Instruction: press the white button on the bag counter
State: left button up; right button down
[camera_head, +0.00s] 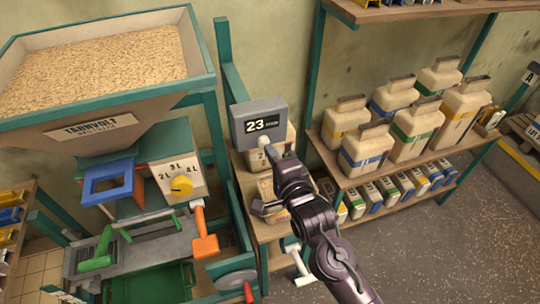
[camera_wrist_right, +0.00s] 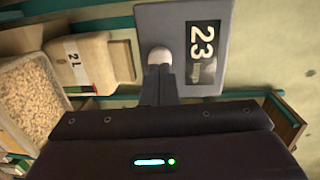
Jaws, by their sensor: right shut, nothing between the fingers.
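The bag counter (camera_head: 260,116) is a grey box with a dark display reading 23, on a shelf post at the middle of the head view. The right wrist view shows its grey face (camera_wrist_right: 150,20) and the display turned sideways. The round white button (camera_wrist_right: 159,56) is on the face beside the display. In the head view the button (camera_head: 262,146) shows just past my fingertips. My right gripper (camera_wrist_right: 160,75) is shut and empty, its tips right at the button; I cannot tell whether they press it. My left gripper is not in view.
A grain hopper (camera_head: 110,118) with a yellow dial and orange lever stands to the left. A shelf rack (camera_head: 330,160) to the right holds several white jugs and small bags. A bag marked 2L (camera_wrist_right: 85,62) sits close below the counter. The floor at lower right is clear.

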jog(key=shift+w+a, duration=0.25)
jog(key=shift+w, duration=0.35)
